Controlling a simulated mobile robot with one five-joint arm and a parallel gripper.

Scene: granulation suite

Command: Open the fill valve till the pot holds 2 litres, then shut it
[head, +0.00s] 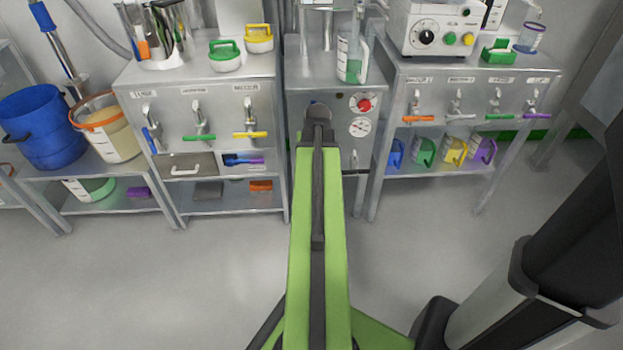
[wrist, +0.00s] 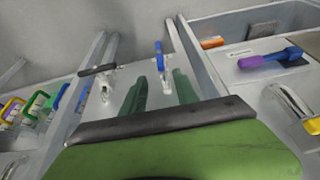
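My gripper (wrist: 161,88) shows two dark green fingers held apart in the wrist view, with nothing between their tips. I cannot tell which is the fill valve. A clear marked vessel (head: 351,62) with a green part stands on the middle cabinet in the head view; it may be the pot. Its level is unreadable.
The left bench (head: 205,100) and right bench (head: 470,82) carry rows of coloured taps. Coloured jugs (head: 425,151) stand on the right lower shelf. A blue bucket (head: 40,127) stands at left. The front floor is clear.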

